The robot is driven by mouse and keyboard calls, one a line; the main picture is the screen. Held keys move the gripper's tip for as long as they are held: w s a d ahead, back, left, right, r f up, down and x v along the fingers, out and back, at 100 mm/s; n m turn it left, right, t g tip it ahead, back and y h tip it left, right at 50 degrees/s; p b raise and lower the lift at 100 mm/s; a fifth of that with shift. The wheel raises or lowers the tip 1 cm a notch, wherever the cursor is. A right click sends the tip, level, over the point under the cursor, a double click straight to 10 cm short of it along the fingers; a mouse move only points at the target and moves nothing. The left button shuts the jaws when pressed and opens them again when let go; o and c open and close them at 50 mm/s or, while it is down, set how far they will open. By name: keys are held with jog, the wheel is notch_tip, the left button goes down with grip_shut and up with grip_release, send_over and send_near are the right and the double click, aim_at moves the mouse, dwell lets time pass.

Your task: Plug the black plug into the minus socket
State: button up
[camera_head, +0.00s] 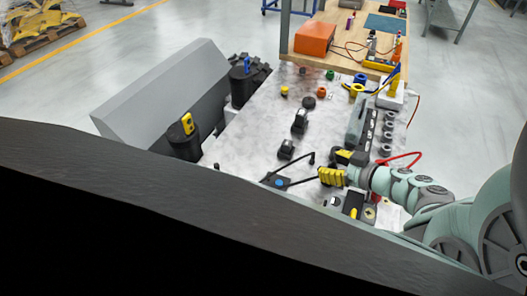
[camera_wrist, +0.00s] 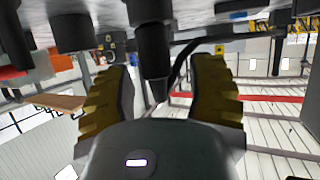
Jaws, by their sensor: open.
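My gripper (camera_head: 341,167) is over the near right part of the speckled worktop, its yellow-padded fingers spread apart. In the wrist view my gripper (camera_wrist: 163,78) shows a finger on each side of a black tapered cylinder (camera_wrist: 153,50), which looks like the black plug. Gaps show on both sides of it, so it is not clamped. A black cable (camera_wrist: 181,62) curves beside it. In the head view the plug is hidden at the fingers; a black cable (camera_head: 301,181) runs towards them from a dark block with a blue disc (camera_head: 279,183). I cannot make out which socket is minus.
The speckled worktop (camera_head: 255,145) holds black blocks (camera_head: 299,121), small coloured parts and a row of grey round fittings (camera_head: 387,138). A red cable (camera_head: 407,158) lies close to my arm. Dark canisters (camera_head: 184,138) stand at left. A wooden table with an orange box (camera_head: 315,37) is behind.

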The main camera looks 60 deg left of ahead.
aim_at(333, 162)
jog(key=shift+r, duration=0.1)
jog(key=shift+r, duration=4.9)
jog(key=shift+s, duration=0.1)
